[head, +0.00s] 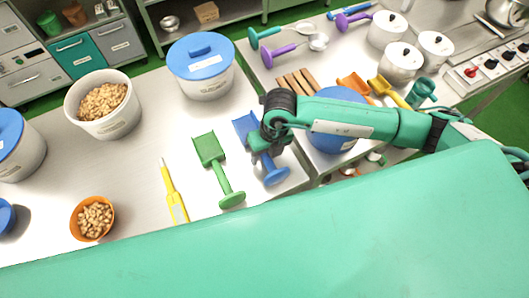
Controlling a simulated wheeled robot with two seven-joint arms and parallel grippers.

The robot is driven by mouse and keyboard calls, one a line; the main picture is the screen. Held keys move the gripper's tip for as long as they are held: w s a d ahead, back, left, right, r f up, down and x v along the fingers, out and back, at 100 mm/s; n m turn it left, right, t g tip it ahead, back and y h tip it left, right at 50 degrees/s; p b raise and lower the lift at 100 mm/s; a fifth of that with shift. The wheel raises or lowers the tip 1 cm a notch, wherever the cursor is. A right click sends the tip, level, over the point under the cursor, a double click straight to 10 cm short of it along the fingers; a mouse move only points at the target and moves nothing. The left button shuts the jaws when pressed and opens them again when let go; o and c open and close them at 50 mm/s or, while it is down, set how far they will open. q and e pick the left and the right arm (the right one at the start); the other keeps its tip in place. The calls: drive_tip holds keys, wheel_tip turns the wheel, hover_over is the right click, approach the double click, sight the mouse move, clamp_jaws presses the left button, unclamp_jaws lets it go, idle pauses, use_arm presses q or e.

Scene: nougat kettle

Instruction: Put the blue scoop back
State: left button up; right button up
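The blue scoop (244,125) lies on the left steel table near its right edge. Its pan points away from me and its knobbed handle end (276,176) points toward me. My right gripper (262,150) reaches in from the right and is over the middle of the scoop, hiding its neck. The fingers are small and partly covered by the wrist, so I cannot tell whether they are closed on the scoop. My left gripper is not in view.
A green scoop (218,165) lies just left of the blue one, beside a yellow thermometer-like tool (173,192). A blue-lidded tub (203,75), a tub of nuts (122,118) and an orange bowl (78,225) share the table. Wooden sticks (297,80) lie on the right counter.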

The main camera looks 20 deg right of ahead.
drive_tip(key=shift+r, duration=0.1)
drive_tip(key=shift+r, duration=0.2)
drive_tip(key=b+v, duration=0.3)
drive_tip(key=v, duration=0.8)
drive_tip(key=shift+r, duration=0.35)
